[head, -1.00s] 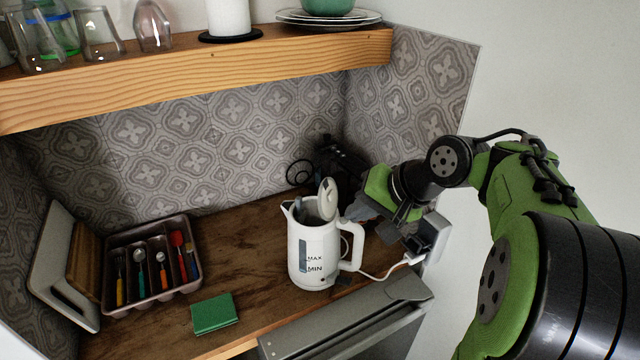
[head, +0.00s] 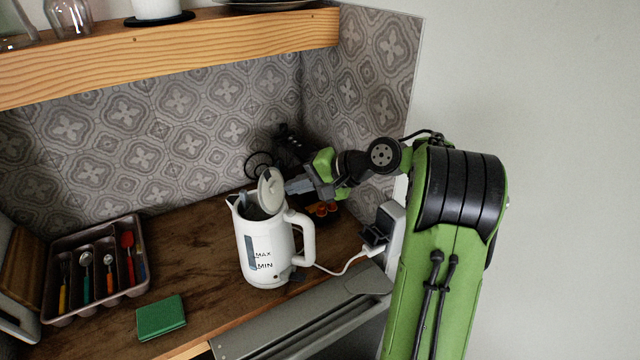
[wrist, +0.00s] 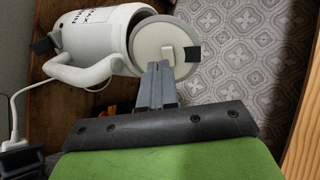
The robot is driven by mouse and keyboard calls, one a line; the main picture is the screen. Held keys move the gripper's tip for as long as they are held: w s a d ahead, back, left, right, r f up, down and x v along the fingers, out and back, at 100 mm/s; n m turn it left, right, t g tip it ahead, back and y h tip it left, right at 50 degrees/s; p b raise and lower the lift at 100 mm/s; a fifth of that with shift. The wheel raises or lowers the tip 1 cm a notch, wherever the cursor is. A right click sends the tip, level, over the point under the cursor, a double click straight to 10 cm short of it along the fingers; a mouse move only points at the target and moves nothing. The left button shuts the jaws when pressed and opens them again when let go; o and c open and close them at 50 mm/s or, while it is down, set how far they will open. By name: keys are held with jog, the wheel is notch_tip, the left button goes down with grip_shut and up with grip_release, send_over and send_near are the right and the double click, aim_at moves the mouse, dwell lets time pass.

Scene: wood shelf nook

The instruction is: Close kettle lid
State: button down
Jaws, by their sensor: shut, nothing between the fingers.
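The white kettle (head: 262,248) stands upright on the wooden counter, its handle to the right. Its round lid (head: 271,191) is tipped up, open, at the handle side of the rim. My gripper (head: 299,186) is shut and empty just right of the lid, at its outer face. In the wrist view the closed fingers (wrist: 157,82) reach the lower edge of the lid (wrist: 163,45). I cannot tell whether they touch it. The kettle (wrist: 98,38) lies to the left there.
A cutlery tray (head: 97,268) and a green sponge (head: 161,317) lie left of the kettle. A wooden shelf (head: 170,50) hangs above. Dark items (head: 290,150) stand behind my gripper. A white cord (head: 340,268) runs right to a wall plug.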

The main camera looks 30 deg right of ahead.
aim_at(269, 181)
jog(key=shift+w+a+f, duration=0.3)
jog(key=shift+w+a, duration=0.35)
jog(key=shift+w, duration=0.25)
jog(key=shift+r, duration=0.1)
jog(key=shift+w+a+r+g+h+p, duration=0.15)
jog(key=shift+a+r+g+h+p, duration=0.15)
jog(key=shift+p, duration=0.8)
jog(key=p, duration=0.3)
jog(key=shift+w+a+r+g+h, duration=0.25)
jog(key=shift+w+a+g+h, duration=0.05)
jog(key=shift+w+g+h, duration=0.1)
jog(key=g+p, duration=0.1)
jog(key=p, duration=0.1)
jog(key=w+a+g+h+p, duration=0.1)
jog(key=p, duration=0.1)
jog(key=shift+w+a+h, duration=0.1)
jog(key=shift+w+h, duration=0.15)
jog(key=shift+h, duration=0.05)
jog(key=shift+w+a+f+p, duration=0.4)
jog(key=shift+w+a+f, duration=0.3)
jog(key=shift+w+f, duration=0.15)
jog(key=shift+w+a+f+p, duration=0.4)
jog(key=shift+w+a+f, duration=0.3)
jog(key=shift+w, duration=0.2)
jog(key=shift+w+a+f, duration=0.1)
